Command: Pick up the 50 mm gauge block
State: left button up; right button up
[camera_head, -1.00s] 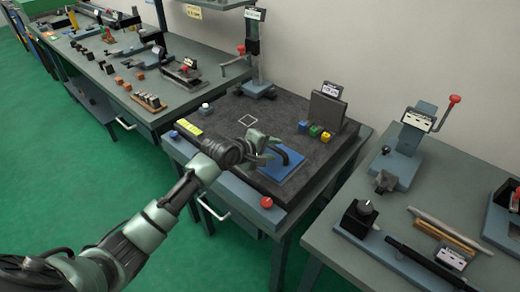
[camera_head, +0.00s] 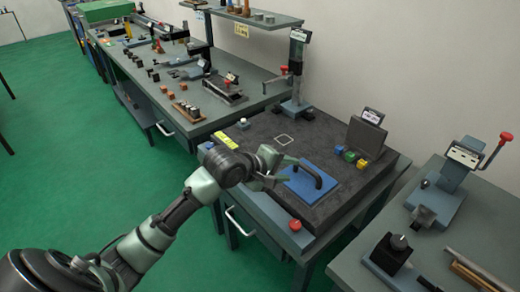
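No size marking is readable, so I cannot tell which is the 50 mm gauge block. My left gripper (camera_head: 284,171) is open and looks empty. My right gripper is out of view.
The dark angle plate (camera_head: 366,137) stands behind the blocks. A height stand (camera_head: 297,75) rises at the back. A red knob (camera_head: 295,225) sits at the front edge. A bench with tools (camera_head: 436,205) is at right. The surface plate's middle is mostly clear.

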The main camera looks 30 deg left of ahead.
aim_at(195, 112)
jog(key=u, duration=1.45)
